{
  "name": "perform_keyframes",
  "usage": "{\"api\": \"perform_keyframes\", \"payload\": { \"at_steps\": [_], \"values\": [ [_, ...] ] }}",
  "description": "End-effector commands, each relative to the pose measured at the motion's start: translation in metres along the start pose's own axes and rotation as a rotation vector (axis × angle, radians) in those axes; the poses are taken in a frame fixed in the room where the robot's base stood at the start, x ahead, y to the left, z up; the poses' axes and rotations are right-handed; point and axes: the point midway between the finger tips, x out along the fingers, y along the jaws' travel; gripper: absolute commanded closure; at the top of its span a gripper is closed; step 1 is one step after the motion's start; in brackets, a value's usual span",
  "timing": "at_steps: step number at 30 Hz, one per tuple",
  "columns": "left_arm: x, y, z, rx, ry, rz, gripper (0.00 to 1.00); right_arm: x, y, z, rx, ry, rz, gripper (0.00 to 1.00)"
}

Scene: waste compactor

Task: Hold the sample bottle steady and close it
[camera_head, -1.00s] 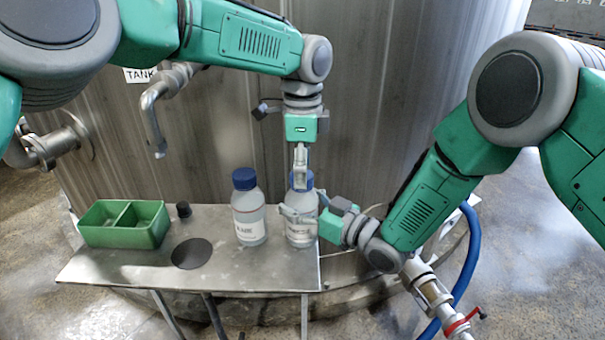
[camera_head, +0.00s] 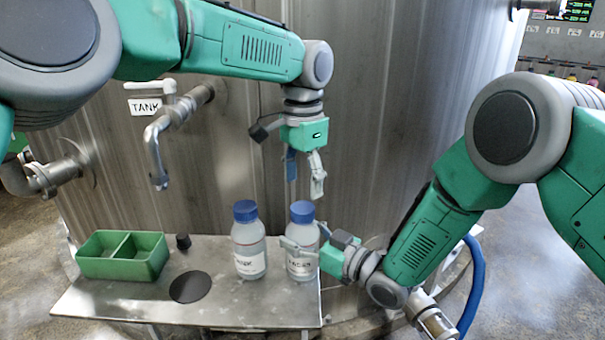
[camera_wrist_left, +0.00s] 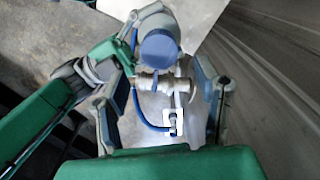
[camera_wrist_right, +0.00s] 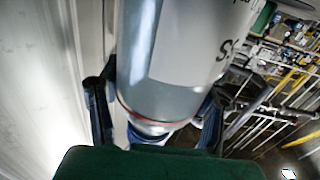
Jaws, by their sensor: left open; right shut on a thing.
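The sample bottle (camera_head: 301,265) stands upright at the right end of the steel shelf, with its blue cap (camera_head: 302,212) on top. My right gripper (camera_head: 300,247) is shut around the bottle's body from the right; the bottle fills the right wrist view (camera_wrist_right: 175,70). My left gripper (camera_head: 304,178) is open and empty above the cap, pointing down. The left wrist view shows the blue cap (camera_wrist_left: 159,48) beyond its spread fingers. How tightly the cap sits cannot be told.
A second blue-capped bottle (camera_head: 248,250) stands just left of the held one. A green two-part tray (camera_head: 125,268), a small black knob (camera_head: 183,241) and a dark disc (camera_head: 190,287) are on the shelf (camera_head: 110,303). A bent tap (camera_head: 155,155) juts from the tank.

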Motion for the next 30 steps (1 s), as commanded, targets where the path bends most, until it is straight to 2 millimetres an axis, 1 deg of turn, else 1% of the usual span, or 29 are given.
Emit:
{"api": "perform_keyframes", "payload": {
  "at_steps": [1, 3, 6, 9, 12, 16, 25, 28, 30],
  "values": [
    [-0.003, 0.0, 0.0, -0.101, 0.001, -0.002, 0.43, -0.001, 0.001, 0.001, 0.0, -0.004, 0.002, 1.0],
    [-0.007, 0.0, 0.0, -0.248, 0.001, -0.001, 0.43, -0.001, 0.001, 0.001, 0.0, -0.004, 0.002, 1.0],
    [-0.011, 0.0, 0.001, -0.426, 0.0, 0.0, 0.43, -0.001, 0.001, 0.001, 0.0, -0.004, 0.002, 1.0],
    [-0.014, 0.0, 0.001, -0.557, -0.001, 0.0, 0.43, -0.001, 0.001, 0.001, 0.0, -0.003, 0.002, 1.0],
    [-0.016, 0.0, 0.001, -0.639, -0.001, -0.001, 0.43, -0.001, 0.001, 0.001, 0.0, -0.003, 0.002, 1.0],
    [-0.017, 0.0, 0.001, -0.681, -0.001, 0.0, 0.43, -0.001, 0.001, 0.001, 0.0, -0.003, 0.002, 1.0],
    [-0.016, 0.0, 0.001, -0.683, -0.001, 0.0, 0.43, -0.001, 0.001, 0.001, 0.0, -0.003, 0.002, 1.0],
    [-0.011, 0.001, 0.001, -0.683, -0.002, 0.001, 0.43, -0.001, 0.001, 0.001, 0.0, -0.003, 0.002, 1.0],
    [-0.004, 0.001, 0.001, -0.683, -0.002, 0.002, 0.43, -0.001, 0.001, 0.001, 0.0, -0.003, 0.002, 1.0]
  ]
}}
